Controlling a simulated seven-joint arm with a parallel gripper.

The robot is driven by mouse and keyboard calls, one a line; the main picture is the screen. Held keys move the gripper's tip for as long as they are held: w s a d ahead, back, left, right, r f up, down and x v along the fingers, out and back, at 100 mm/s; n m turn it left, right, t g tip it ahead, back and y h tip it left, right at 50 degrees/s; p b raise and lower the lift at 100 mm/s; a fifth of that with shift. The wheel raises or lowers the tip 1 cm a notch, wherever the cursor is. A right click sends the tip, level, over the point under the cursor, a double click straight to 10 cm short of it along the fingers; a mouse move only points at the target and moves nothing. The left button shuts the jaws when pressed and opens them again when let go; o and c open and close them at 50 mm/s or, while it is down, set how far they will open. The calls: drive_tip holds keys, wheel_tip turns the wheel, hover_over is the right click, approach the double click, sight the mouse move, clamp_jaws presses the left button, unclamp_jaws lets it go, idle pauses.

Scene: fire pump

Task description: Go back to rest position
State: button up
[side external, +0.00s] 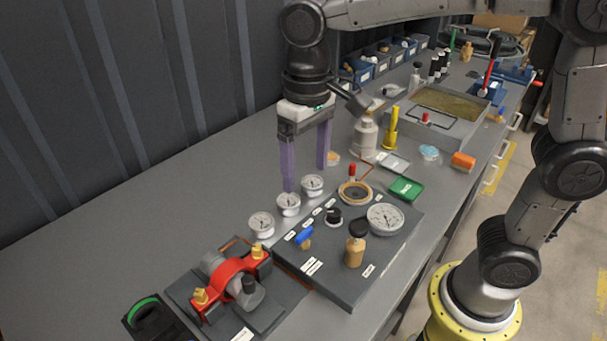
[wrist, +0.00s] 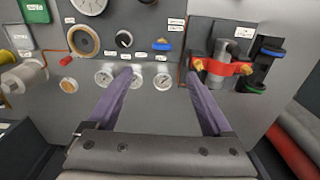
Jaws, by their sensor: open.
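My gripper (side external: 305,158) has two purple fingers spread wide apart with nothing between them. It points down above the workbench, behind the fire pump panel (side external: 345,280). In the wrist view my gripper (wrist: 165,82) also shows open, its fingertips near the small gauges. I cannot tell whether a fingertip touches one.
A red-clamped pump unit (side external: 232,277) sits at the front left. A dark corrugated wall (side external: 130,110) runs behind. The back left bench is clear.

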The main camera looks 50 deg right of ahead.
drive_tip(key=s+d+r+m+t, duration=0.25)
drive_tip(key=s+d+r, duration=0.25)
drive_tip(key=s+d, duration=0.25)
drive_tip(key=s+d+f+n+t, duration=0.3)
drive_tip(key=s+d+f, duration=0.1)
drive_tip(key=s+f, duration=0.2)
drive_tip(key=shift+s+d+f, duration=0.2)
drive_tip(key=shift+s+d, duration=0.05)
drive_tip(key=shift+s, duration=0.6)
